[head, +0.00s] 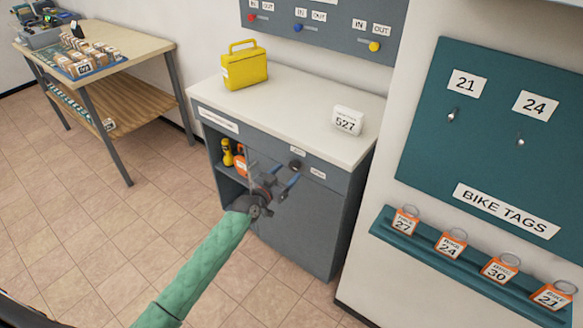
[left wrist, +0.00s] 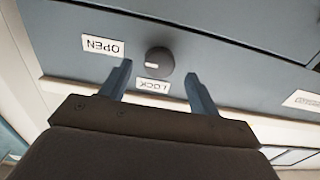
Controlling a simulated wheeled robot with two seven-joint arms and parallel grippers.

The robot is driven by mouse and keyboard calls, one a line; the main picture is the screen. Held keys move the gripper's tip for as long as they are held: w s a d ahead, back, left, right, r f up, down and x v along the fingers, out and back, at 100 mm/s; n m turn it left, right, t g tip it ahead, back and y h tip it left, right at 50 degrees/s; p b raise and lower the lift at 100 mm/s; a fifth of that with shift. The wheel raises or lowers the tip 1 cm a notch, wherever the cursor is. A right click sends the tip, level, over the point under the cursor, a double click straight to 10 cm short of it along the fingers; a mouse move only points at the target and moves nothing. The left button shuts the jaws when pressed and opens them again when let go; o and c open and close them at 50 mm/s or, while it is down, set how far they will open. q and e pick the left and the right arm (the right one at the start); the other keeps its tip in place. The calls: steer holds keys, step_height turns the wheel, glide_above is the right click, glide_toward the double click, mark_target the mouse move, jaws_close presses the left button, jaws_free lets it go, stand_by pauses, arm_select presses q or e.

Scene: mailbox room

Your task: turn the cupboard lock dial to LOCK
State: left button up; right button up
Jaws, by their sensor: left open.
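The lock dial (head: 295,165) is a round dark knob on the front of the grey cupboard (head: 300,225). In the left wrist view the dial (left wrist: 160,61) has a short white mark at its left, on the side towards the OPEN label (left wrist: 103,46). The LOCK label (left wrist: 152,86) is just below the dial there; both labels appear upside down. My left gripper (head: 272,175) is open and empty in front of the cupboard. Its two fingertips (left wrist: 158,72) point at the dial, one to each side, seemingly short of it. My right gripper is not in view.
A yellow box (head: 244,66) and a white 527 block (head: 347,120) stand on the cupboard top. Orange and yellow items (head: 240,160) sit in its open shelf. A tag ledge (head: 470,262) juts from the right wall. The tiled floor (head: 120,225) at left is clear.

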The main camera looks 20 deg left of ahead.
mark_target(293, 167)
arm_select(q)
steer(key=shift+x, duration=1.65)
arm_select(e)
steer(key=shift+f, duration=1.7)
arm_select(q)
steer(key=shift+c, duration=0.2)
steer(key=c, duration=0.9)
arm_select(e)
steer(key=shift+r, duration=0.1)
